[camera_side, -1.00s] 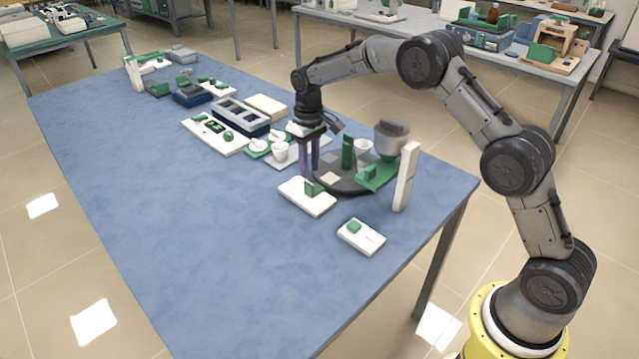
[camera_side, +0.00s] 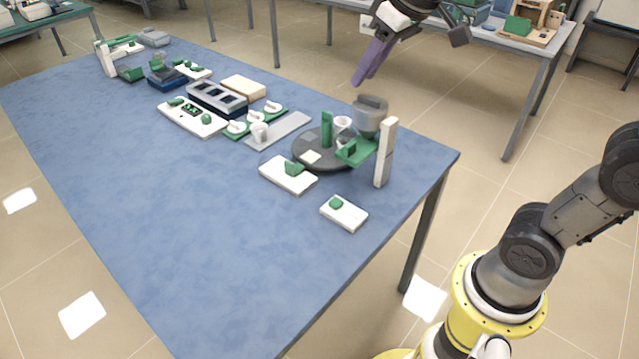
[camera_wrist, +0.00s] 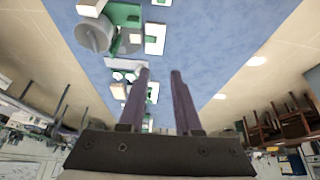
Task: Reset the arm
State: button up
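My gripper (camera_side: 363,78) is raised high above the back right end of the blue table, up at the top of the side view. Its two purple fingers point down and to the left. In the wrist view my gripper (camera_wrist: 160,72) shows its fingers apart with nothing between them. Below it on the table is a dark round turntable (camera_side: 330,162) bearing white cups (camera_side: 342,123) and a green upright block (camera_side: 327,128). The upper part of my arm is outside the side view.
A grey hopper (camera_side: 369,117) and a white post (camera_side: 385,153) stand beside the turntable. White blocks with green knobs (camera_side: 288,175) (camera_side: 344,214) lie in front. A grey rack (camera_side: 217,98) and other devices line the back. The table's left front (camera_side: 180,240) is clear.

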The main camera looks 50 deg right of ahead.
jog(key=s+f, duration=0.4)
jog(key=s, duration=0.4)
jog(key=s+f, duration=0.5)
jog(key=s, duration=0.3)
jog(key=shift+s+a+f, duration=0.2)
jog(key=shift+s+f, duration=0.1)
jog(key=shift+s, duration=0.1)
